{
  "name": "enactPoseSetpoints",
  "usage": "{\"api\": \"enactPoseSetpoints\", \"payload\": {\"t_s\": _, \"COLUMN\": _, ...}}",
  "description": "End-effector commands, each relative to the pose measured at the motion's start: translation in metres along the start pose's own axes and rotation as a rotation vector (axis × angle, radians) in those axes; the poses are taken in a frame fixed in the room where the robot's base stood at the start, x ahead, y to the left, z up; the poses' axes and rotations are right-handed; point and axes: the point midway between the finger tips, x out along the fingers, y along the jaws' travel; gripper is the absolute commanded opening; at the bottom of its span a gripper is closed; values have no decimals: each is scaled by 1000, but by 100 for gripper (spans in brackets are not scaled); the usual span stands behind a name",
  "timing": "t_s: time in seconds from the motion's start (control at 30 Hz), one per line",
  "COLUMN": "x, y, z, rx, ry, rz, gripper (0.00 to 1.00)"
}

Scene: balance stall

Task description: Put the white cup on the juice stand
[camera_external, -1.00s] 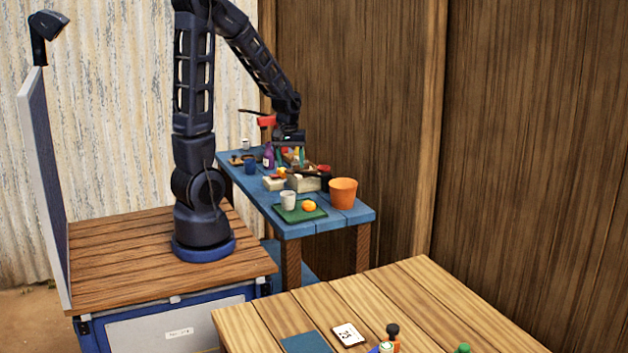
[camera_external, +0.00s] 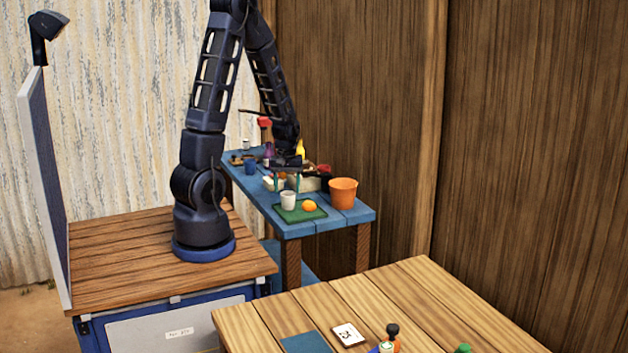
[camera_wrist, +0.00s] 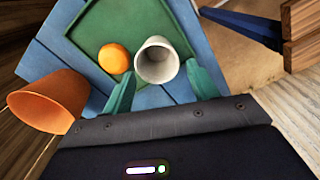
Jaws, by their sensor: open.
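The white cup (camera_external: 288,200) stands on the green tray (camera_external: 291,216) on the blue table, beside an orange fruit (camera_external: 309,206). In the wrist view the cup (camera_wrist: 157,60) shows its open mouth, just beyond and between the two green fingertips. My gripper (camera_external: 287,185) points down close above the cup; its fingers (camera_wrist: 159,76) are spread and hold nothing. I cannot tell which thing here is the juice stand.
An orange bucket (camera_external: 342,194) stands right of the tray. Behind the tray are pale boxes, a blue cup (camera_external: 250,167) and other small items. The front wooden table (camera_external: 420,305) holds a card, a dark blue mat and several bottles, with bare planks between.

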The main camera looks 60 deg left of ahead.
Motion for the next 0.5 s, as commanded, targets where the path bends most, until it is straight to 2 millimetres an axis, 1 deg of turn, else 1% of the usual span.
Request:
{"api": "enactPoseSetpoints", "payload": {"t_s": 0.17, "x": 10, "y": 0, "z": 2, "rx": 0, "ry": -2, "rz": -2, "gripper": 59}}
{"api": "enactPoseSetpoints", "payload": {"t_s": 0.4, "x": 37, "y": 2, "z": 6, "rx": -1, "ry": -3, "rz": -2, "gripper": 59}}
{"api": "enactPoseSetpoints", "payload": {"t_s": 0.5, "x": 46, "y": 2, "z": 6, "rx": 0, "ry": -2, "rz": -2, "gripper": 59}}
